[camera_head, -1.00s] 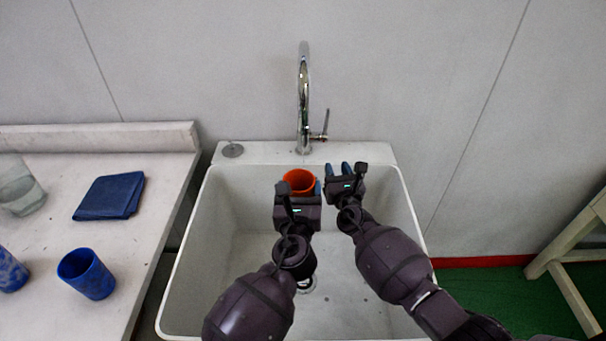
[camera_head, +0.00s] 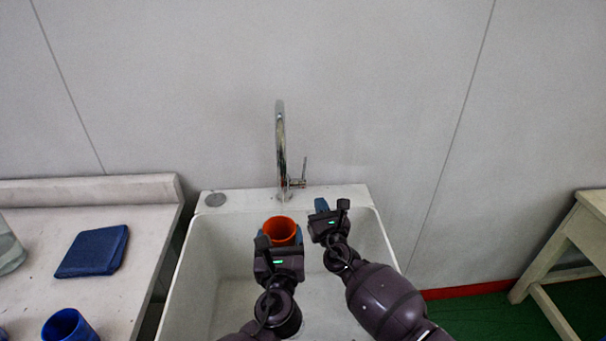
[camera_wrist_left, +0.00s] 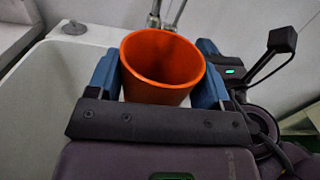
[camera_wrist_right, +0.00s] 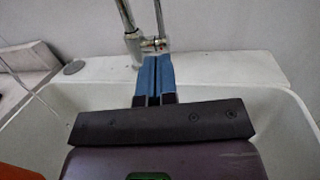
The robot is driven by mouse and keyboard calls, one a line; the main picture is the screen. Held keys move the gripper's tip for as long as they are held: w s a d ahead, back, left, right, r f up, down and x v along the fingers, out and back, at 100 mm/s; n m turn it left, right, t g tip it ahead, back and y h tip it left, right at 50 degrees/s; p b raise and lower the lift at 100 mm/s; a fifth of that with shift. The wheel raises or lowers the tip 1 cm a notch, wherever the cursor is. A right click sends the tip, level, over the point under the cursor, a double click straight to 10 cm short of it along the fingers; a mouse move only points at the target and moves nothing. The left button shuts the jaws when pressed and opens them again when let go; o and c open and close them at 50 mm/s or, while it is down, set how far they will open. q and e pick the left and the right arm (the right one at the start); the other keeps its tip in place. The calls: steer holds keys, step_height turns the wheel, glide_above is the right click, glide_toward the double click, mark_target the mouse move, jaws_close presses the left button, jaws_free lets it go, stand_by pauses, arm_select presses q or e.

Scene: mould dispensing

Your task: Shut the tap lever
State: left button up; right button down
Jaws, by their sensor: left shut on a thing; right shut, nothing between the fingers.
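The chrome tap (camera_head: 281,150) stands on the back ledge of the sink. Its lever (camera_head: 304,170) sticks up on the right side of its base. In the right wrist view the lever (camera_wrist_right: 159,22) rises beside the spout, just beyond my fingertips. My right gripper (camera_head: 322,206) is shut and empty, in front of and a little below the lever, apart from it in the head view. My left gripper (camera_wrist_left: 160,75) is shut on an orange cup (camera_wrist_left: 165,62), one finger on each side, and holds it upright over the sink under the spout. A thin stream of water (camera_wrist_right: 47,108) shows in the right wrist view.
The white sink (camera_head: 195,275) surrounds both grippers. A round grey disc (camera_head: 215,199) sits on its ledge. The left counter (camera_head: 150,220) bears a folded blue cloth (camera_head: 93,251) and a blue cup (camera_head: 68,328). A wooden stool (camera_head: 560,250) stands at the right.

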steer(key=shift+s+r+p, duration=0.85)
steer(key=shift+s+r, duration=0.15)
steer(key=shift+r, duration=0.15)
arm_select(q)
steer(key=shift+b, duration=1.2)
arm_select(e)
glide_toward(305, 163)
steer(key=x, duration=0.5)
steer(key=shift+f, duration=0.2)
arm_select(q)
steer(key=shift+f+b, duration=0.45)
steer(key=shift+f, duration=0.05)
arm_select(e)
steer(key=shift+x, duration=1.15)
steer(key=shift+w+r, duration=0.1)
